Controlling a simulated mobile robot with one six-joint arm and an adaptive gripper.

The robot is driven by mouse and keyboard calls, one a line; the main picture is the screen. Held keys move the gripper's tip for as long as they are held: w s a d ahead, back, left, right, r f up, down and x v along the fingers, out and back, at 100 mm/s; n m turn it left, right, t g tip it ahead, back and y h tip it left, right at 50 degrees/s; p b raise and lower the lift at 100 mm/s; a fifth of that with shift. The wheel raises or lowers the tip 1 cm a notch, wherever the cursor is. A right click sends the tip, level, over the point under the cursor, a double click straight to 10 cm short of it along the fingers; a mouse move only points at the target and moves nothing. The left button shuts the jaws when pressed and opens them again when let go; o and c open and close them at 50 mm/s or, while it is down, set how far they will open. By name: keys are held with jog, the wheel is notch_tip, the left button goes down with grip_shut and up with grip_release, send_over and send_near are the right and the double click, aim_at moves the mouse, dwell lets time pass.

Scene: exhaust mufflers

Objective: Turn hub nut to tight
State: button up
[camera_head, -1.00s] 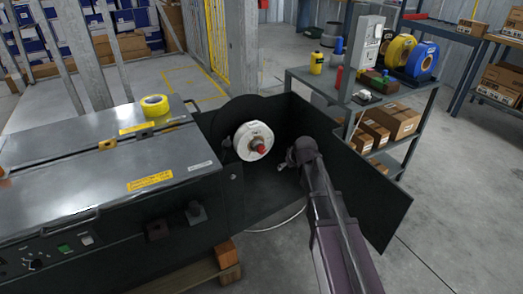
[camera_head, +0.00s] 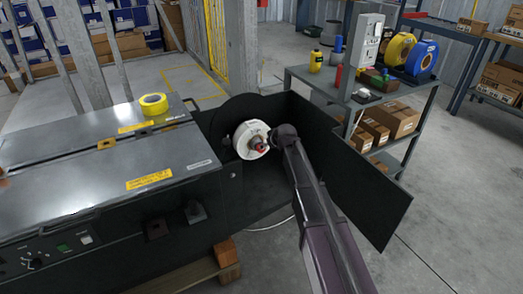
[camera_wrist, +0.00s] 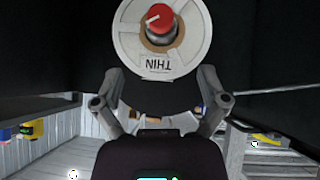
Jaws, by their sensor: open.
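The red hub nut (camera_wrist: 160,18) has a white line across its face and sits at the centre of a white reel (camera_wrist: 190,45), on a grey hub. The reel's label reads "THIN", upside down in the wrist view. In the head view the nut (camera_head: 262,149) shows as a small red patch at the end of the hub, in front of the reel (camera_head: 246,136). My gripper (camera_wrist: 160,78) is open and empty, its two fingers spread below the nut in the wrist view. In the head view my gripper (camera_head: 272,142) is close to the nut's right side; contact cannot be told.
Dark guard panels (camera_head: 345,165) stand behind and right of the reel, leaving a tight bay. The dark machine top (camera_head: 90,165) lies left, with a yellow tape roll (camera_head: 154,104) on it. A grey shelf (camera_head: 340,80) with tapes and boxes stands behind.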

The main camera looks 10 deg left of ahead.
aim_at(262, 152)
jog(key=shift+b+x, duration=4.4)
jog(key=shift+x, duration=2.15)
jog(key=shift+w, duration=0.1)
jog(key=shift+r, duration=0.1)
jog(key=c, duration=1.1)
jog(key=shift+c, duration=0.2)
